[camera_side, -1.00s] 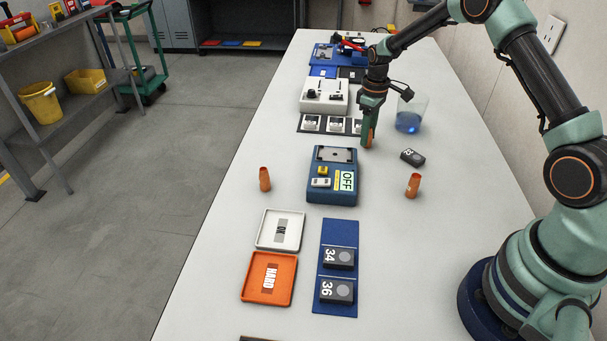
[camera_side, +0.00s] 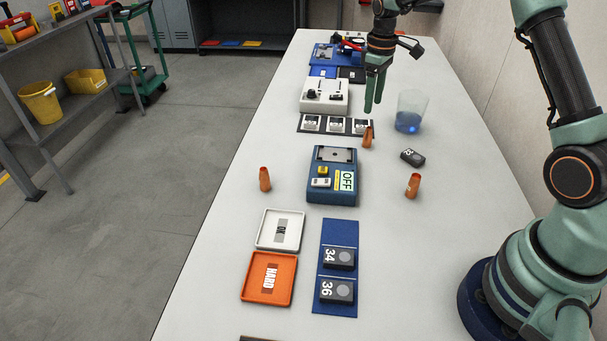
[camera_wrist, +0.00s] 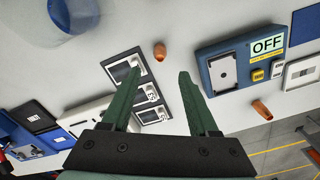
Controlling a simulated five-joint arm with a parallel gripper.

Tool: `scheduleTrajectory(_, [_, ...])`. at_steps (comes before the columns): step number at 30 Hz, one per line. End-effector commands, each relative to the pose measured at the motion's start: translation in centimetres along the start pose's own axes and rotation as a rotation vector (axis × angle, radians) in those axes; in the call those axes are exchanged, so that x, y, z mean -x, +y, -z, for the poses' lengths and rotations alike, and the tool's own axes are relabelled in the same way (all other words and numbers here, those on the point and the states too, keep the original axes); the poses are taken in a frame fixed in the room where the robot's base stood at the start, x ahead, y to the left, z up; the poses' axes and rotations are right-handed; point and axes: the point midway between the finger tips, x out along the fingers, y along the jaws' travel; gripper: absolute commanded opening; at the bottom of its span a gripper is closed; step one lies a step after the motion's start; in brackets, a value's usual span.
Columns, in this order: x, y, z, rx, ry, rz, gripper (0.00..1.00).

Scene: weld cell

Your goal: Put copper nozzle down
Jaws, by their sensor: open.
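A copper nozzle (camera_side: 367,138) stands upright on the white table, just beyond the blue OFF box and beside the strip of white-framed cards. It also shows in the wrist view (camera_wrist: 160,51), ahead of the fingertips and apart from them. My gripper (camera_side: 374,106) is open and empty, raised above and beyond that nozzle. In the wrist view its two green fingers (camera_wrist: 160,82) are spread wide with nothing between them.
The blue OFF box (camera_side: 318,193) sits mid-table. A white tray (camera_side: 262,231), an orange tray (camera_side: 249,289) and a blue mat (camera_side: 339,229) lie nearer. The table's right side is largely clear.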

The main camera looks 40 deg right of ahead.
Motion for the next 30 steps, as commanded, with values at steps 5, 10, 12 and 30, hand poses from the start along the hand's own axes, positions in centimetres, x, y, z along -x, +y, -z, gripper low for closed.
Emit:
scheduleTrajectory(5, [1.7, 0.0, 0.0, 0.0, 0.002, -0.001, 0.6])
scheduleTrajectory(10, [3.9, -1.1, -0.2, -0.014, 0.025, -0.016, 0.6])
scheduleTrajectory(12, [5.5, -2.3, -0.5, -0.029, 0.047, -0.03, 0.6])
scheduleTrajectory(30, [14.8, -15.6, -9.5, -0.216, 0.338, -0.101, 0.6])
